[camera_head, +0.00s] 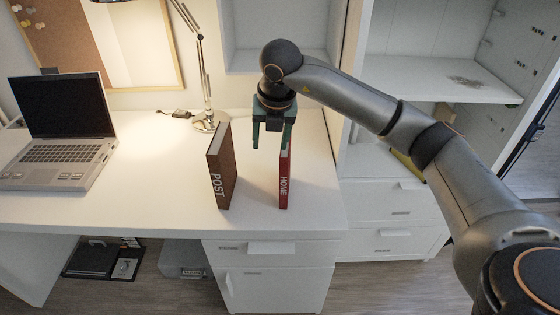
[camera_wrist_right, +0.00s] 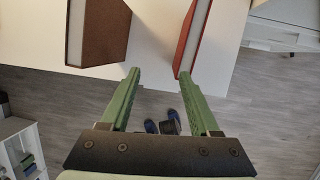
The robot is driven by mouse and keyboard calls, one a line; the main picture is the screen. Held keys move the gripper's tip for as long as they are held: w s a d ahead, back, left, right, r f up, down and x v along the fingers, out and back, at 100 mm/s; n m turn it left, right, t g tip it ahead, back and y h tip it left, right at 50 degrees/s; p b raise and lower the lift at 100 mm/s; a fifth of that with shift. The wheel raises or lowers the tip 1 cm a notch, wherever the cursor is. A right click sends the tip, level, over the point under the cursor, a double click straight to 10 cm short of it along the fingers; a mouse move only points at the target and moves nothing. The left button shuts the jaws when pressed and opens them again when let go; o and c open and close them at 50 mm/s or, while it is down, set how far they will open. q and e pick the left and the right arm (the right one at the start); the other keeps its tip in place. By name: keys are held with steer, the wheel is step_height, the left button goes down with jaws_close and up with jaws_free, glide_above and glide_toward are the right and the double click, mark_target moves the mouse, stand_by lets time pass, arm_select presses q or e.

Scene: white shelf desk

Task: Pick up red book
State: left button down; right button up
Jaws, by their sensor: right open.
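The red book (camera_head: 285,180), with HOME on its spine, stands upright near the right front edge of the white desk. It also shows at the top of the right wrist view (camera_wrist_right: 196,36). My right gripper (camera_head: 271,146) is open and empty, with its green fingers pointing down just above and behind the red book's spine. In the right wrist view my gripper's fingers (camera_wrist_right: 158,74) are spread apart. The right-hand finger's tip appears close to the red book's edge; I cannot tell if they touch. My left gripper is not in view.
A brown book (camera_head: 222,170) marked POST stands upright to the left of the red book, with a gap between them. A lamp (camera_head: 205,119) stands behind it, and a laptop (camera_head: 62,135) sits at the left. The desk (camera_head: 165,180) is clear between laptop and brown book.

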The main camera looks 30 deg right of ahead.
steer(key=d+r, duration=0.1)
steer(key=d+m+h, duration=0.1)
steer(key=d, duration=0.1)
steer(key=d+r+h, duration=0.1)
steer(key=shift+w+d+r, duration=0.2)
steer(key=shift+w+r, duration=0.15)
steer(key=shift+w, duration=0.05)
steer(key=shift+m, duration=0.3)
steer(key=x, duration=0.6)
steer(key=shift+w+d, duration=0.1)
steer(key=shift+d, duration=0.1)
steer(key=x, duration=0.5)
steer(key=shift+w+a+f, duration=0.1)
steer(key=shift+f, duration=0.35)
steer(key=shift+f, duration=0.25)
jaws_close()
stand_by(0.3)
